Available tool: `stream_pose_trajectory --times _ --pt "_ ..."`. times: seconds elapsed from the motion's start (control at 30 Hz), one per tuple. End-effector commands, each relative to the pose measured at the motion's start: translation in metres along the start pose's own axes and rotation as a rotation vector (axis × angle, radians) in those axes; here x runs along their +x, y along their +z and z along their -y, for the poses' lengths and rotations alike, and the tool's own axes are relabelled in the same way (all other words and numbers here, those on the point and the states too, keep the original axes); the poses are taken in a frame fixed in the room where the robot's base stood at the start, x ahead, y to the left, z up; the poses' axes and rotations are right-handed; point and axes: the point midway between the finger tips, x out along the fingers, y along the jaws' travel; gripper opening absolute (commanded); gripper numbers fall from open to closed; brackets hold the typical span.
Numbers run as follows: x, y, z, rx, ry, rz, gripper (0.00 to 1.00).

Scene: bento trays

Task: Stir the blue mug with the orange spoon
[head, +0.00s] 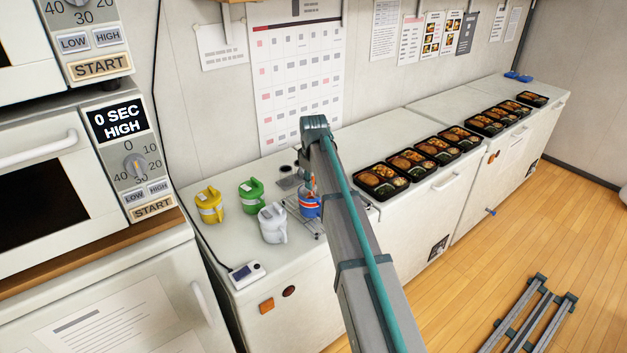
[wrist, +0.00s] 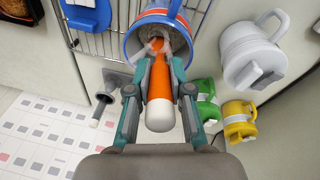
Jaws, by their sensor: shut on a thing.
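The blue mug (wrist: 129,49) has a red band and stands on a wire rack; its inside looks grey and speckled. My gripper (wrist: 159,52) is closed around the orange spoon (wrist: 159,85), whose handle has a white end.
White (head: 272,223), green (head: 251,190) and yellow (head: 210,206) mugs stand left of the blue mug on the white freezer top. A blue object with a white label (wrist: 87,16) is near the rack. A small white device (head: 246,274) lies at the front edge. Bento trays (head: 408,162) line the right.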

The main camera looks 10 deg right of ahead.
Motion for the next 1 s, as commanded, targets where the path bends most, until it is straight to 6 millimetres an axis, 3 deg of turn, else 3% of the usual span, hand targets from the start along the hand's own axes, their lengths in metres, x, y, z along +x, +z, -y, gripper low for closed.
stream_pose_trajectory --times 0.47,1.0 --pt "-0.004 0.000 0.001 0.000 0.000 0.000 0.00" --pt "-0.043 -0.001 0.000 0.000 0.001 -0.001 0.00"
